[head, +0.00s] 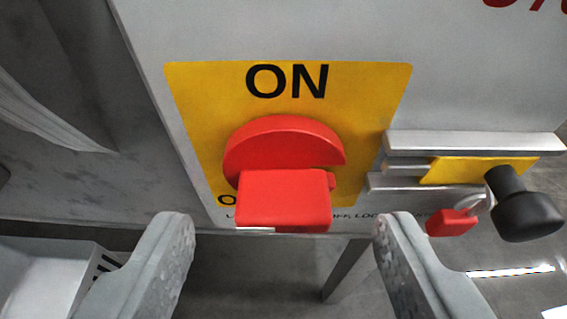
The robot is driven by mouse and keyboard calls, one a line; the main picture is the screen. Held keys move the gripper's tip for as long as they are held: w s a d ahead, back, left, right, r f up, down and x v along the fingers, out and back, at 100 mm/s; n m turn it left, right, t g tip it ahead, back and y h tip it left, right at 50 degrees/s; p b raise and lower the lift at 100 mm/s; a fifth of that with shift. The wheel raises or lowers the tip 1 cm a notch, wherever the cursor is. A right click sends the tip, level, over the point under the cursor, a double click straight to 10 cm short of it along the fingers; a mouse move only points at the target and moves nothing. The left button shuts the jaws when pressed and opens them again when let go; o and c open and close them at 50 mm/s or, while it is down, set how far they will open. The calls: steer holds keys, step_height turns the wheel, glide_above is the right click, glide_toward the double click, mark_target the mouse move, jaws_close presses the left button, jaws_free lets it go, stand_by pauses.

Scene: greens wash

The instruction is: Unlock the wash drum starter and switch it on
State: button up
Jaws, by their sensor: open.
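A red rotary switch (280,148) sits on a yellow plate (370,90) marked ON at the top. Its thick red handle (283,198) juts toward me and hides part of the lettering at lower left. To the right is a metal slide bolt (470,142) with a yellow slider (450,170) and a black knob (525,213). A small red padlock (452,222) hangs by its shackle beside the knob; I cannot tell whether it is locked. My gripper (284,228) is open, with its fingers on either side below the handle, apparently touching nothing.
The switch and bolt are on a light grey panel (145,25). A line of small text below the plate is partly hidden by the handle. A grey leg (345,270) stands under the panel. The grey floor shows below.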

mark_target(284, 191)
steer(key=shift+x, duration=1.1)
steer(key=c, duration=1)
